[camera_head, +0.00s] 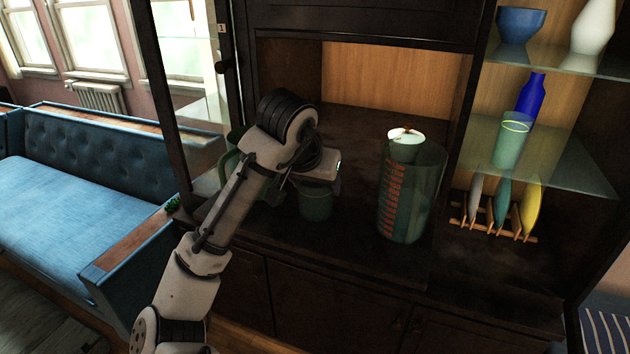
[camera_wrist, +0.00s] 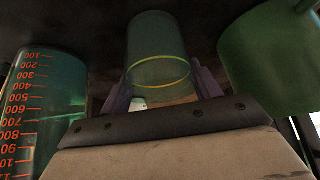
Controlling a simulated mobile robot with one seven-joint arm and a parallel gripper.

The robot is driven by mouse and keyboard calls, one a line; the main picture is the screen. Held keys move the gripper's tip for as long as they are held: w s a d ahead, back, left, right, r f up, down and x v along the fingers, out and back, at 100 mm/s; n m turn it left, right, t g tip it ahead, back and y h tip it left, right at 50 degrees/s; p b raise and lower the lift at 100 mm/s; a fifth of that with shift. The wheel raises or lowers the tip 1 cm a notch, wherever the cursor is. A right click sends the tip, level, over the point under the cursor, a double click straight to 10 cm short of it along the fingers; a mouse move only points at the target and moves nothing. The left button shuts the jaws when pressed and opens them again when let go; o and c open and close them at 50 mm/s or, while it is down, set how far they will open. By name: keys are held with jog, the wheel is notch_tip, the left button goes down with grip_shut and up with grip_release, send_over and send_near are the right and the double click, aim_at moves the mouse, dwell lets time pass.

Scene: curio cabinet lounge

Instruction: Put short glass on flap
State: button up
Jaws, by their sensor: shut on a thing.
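The short glass (camera_wrist: 158,45) is a small greenish see-through tumbler with a bright rim line. In the wrist view it is between the two fingers of my gripper (camera_wrist: 164,88), which is shut on it. In the head view the short glass (camera_head: 316,205) shows below my gripper (camera_head: 318,188), low over the dark cabinet board; I cannot tell whether it touches the board. The front part of this board, which looks like the flap (camera_head: 345,255), juts out level above the lower doors. My arm hides part of the board's left side.
A tall measuring beaker (camera_head: 425,205) with red marks stands right of the short glass. A green vessel (camera_head: 233,160) stands left, partly behind my arm. Glass shelves (camera_head: 555,155) hold vases and a tumbler at the right. An open cabinet door (camera_head: 165,95) stands at the left.

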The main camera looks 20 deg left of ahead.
jog(key=shift+f, duration=0.15)
jog(key=o, duration=1.1)
